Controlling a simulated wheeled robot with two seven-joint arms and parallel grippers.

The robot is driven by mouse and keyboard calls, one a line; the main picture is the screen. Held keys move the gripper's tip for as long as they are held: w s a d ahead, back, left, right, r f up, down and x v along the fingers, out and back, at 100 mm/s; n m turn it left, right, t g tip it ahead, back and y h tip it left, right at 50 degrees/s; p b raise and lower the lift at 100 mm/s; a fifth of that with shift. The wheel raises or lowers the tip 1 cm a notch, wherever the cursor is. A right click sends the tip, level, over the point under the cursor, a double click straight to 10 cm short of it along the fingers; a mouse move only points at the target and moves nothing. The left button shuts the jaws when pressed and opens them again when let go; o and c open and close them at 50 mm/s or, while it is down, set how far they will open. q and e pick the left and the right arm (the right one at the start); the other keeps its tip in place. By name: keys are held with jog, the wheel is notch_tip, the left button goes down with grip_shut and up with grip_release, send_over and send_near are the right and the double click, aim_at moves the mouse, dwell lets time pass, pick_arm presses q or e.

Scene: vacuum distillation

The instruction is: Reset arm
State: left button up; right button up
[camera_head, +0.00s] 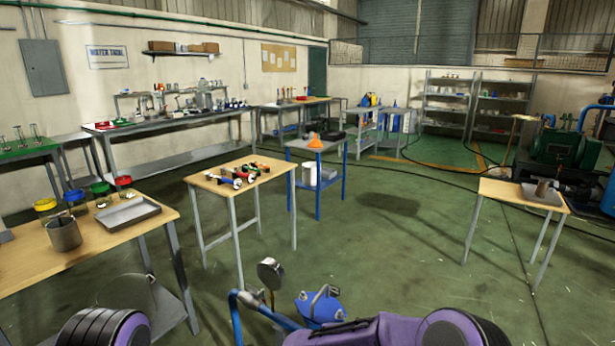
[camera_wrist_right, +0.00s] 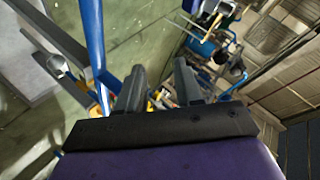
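My right gripper (camera_wrist_right: 158,84) shows in the right wrist view with its two dark fingers apart and nothing seen between them. In the head view, purple links of my arms (camera_head: 105,328) (camera_head: 400,330) lie along the bottom edge, and neither gripper shows there. My left gripper is out of view.
A wooden table (camera_head: 110,239) at left holds a metal cup (camera_head: 64,233), a tray (camera_head: 128,214) and several coloured-lid jars. A small table (camera_head: 215,184) stands in the middle and another (camera_head: 500,190) at right. Green floor (camera_head: 400,250) between them is clear.

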jog(key=s+d+f+n+t+y, duration=0.2)
jog(key=s+d+f+n+y, duration=0.15)
jog(key=s+f+n, duration=0.55)
jog(key=s+d+f+n+g+y, duration=0.1)
jog(key=s+d, duration=0.3)
jog(key=s, duration=0.6)
jog(key=s+d+f+n+g, duration=0.2)
jog(key=s+d, duration=0.3)
jog(key=s, duration=0.5)
jog(key=s+d+f+n+g+y, duration=0.1)
jog(key=s+d, duration=0.4)
jog(key=s, duration=0.5)
jog(key=shift+s+d+f+n+g+y, duration=0.2)
jog(key=shift+s+f+n+g+y, duration=0.35)
jog(key=shift+g, duration=0.65)
